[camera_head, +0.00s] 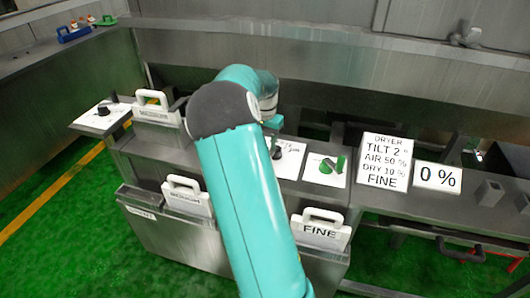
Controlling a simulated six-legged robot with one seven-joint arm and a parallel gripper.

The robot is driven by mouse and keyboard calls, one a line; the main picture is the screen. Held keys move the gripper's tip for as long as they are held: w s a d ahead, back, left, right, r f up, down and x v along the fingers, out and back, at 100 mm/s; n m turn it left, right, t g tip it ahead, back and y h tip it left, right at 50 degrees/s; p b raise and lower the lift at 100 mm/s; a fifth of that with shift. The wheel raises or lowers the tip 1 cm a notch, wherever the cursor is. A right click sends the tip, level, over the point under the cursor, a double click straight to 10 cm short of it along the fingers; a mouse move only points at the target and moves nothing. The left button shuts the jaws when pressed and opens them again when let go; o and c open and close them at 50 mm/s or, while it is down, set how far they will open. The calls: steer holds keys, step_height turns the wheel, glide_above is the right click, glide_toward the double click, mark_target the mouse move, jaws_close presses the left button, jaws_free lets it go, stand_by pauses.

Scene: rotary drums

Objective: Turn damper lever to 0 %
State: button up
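A green lever (327,165) sits on a white plate at the right of the console top. A black knob (276,150) stands on another white plate (290,158) with a printed scale, partly covered by my arm. I cannot tell for sure which of these is the damper lever, nor read its setting. A white sign (437,178) reads "0 %". My teal arm reaches up through the middle and bends down near the black knob's plate. My gripper's fingers are hidden behind my arm.
A sign (385,162) lists dryer settings, including "AIR 50 %". A black knob (103,109) sits on a plate at the far left. White-handled inserts marked "MEDIUM" (187,195) and "FINE" (320,230) stand at the console (175,245). A red valve handle (500,258) is at lower right.

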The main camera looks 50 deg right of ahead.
step_height(320, 180, down, 5)
steer(key=shift+f, duration=0.1)
steer(key=shift+c, duration=0.3)
jaws_close()
